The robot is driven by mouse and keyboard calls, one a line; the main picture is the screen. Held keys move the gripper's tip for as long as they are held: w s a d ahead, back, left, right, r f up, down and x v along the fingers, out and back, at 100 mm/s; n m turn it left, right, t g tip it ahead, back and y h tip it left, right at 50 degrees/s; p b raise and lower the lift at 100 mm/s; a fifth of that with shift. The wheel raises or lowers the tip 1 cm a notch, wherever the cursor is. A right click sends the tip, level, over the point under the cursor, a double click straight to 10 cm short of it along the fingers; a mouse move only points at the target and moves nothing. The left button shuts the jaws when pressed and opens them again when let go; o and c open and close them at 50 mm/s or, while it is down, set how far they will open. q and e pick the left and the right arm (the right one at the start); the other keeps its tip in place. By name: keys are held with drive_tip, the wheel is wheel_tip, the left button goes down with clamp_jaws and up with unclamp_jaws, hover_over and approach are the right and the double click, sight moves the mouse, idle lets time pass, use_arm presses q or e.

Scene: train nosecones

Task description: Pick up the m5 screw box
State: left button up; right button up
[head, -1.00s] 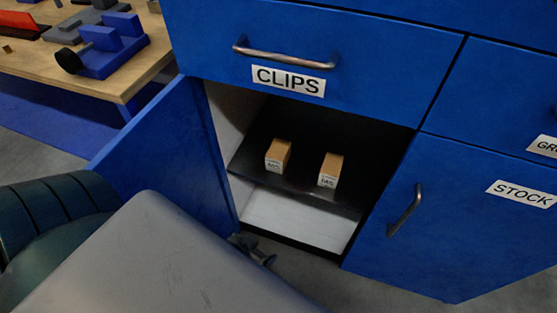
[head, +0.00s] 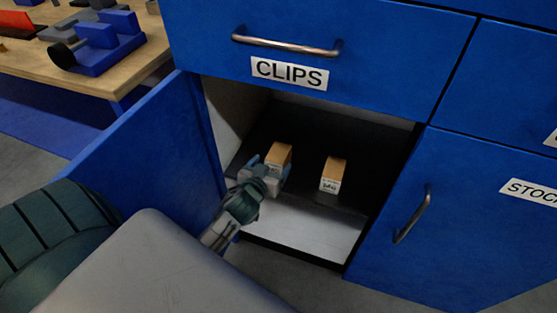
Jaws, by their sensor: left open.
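Two small tan screw boxes stand on the dark shelf inside the open blue cabinet: a left box (head: 279,154) and a right box (head: 332,175). Each has a white label on its front; the print is too small to read surely. My left gripper (head: 270,166) is open, at the front of the left box, with its fingers toward either side of it. It hides the left box's label and lower front. I cannot tell whether the fingers touch the box. My right gripper is not in view.
The shelf (head: 310,204) has free room around the right box. The open cabinet door (head: 150,140) stands left of my left gripper. A drawer marked CLIPS (head: 370,50) is above the opening, and a closed STOCK door (head: 460,220) is to the right.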

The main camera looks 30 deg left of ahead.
sight(279, 152)
use_arm(q)
drive_tip(key=x, duration=0.5)
drive_tip(key=b+x, duration=0.1)
drive_tip(key=x, duration=0.2)
drive_tip(key=shift+w+f, duration=0.1)
drive_tip(key=shift+f, duration=0.35)
drive_tip(key=c, duration=1.4)
